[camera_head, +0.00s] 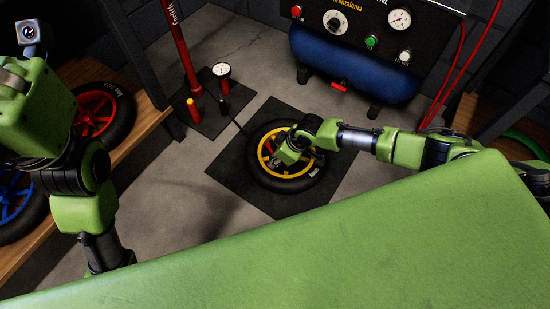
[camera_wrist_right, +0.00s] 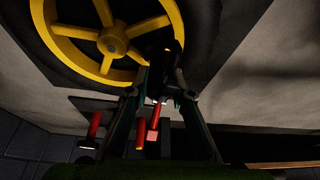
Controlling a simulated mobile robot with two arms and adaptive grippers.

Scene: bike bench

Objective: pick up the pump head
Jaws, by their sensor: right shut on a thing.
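My right gripper (camera_head: 277,157) is over the wheel with yellow spokes (camera_head: 261,171), which lies flat on a dark mat. In the right wrist view its two fingers (camera_wrist_right: 163,84) close around a small dark thing, which looks like the pump head (camera_wrist_right: 172,50), close to the yellow wheel (camera_wrist_right: 115,40). The dark picture hides its exact outline. In the head view the pump head is hidden by my right gripper. A thin black hose (camera_head: 240,126) runs from the red floor pump (camera_head: 181,45) towards the wheel. My left arm stands at the left; its gripper does not show.
A pressure gauge (camera_head: 221,70) stands beside the pump. A blue compressor tank (camera_head: 355,72) with a control panel stands behind on the right. Wooden shelves with a red wheel (camera_head: 95,112) are at the left. A large green surface (camera_head: 330,240) fills the foreground.

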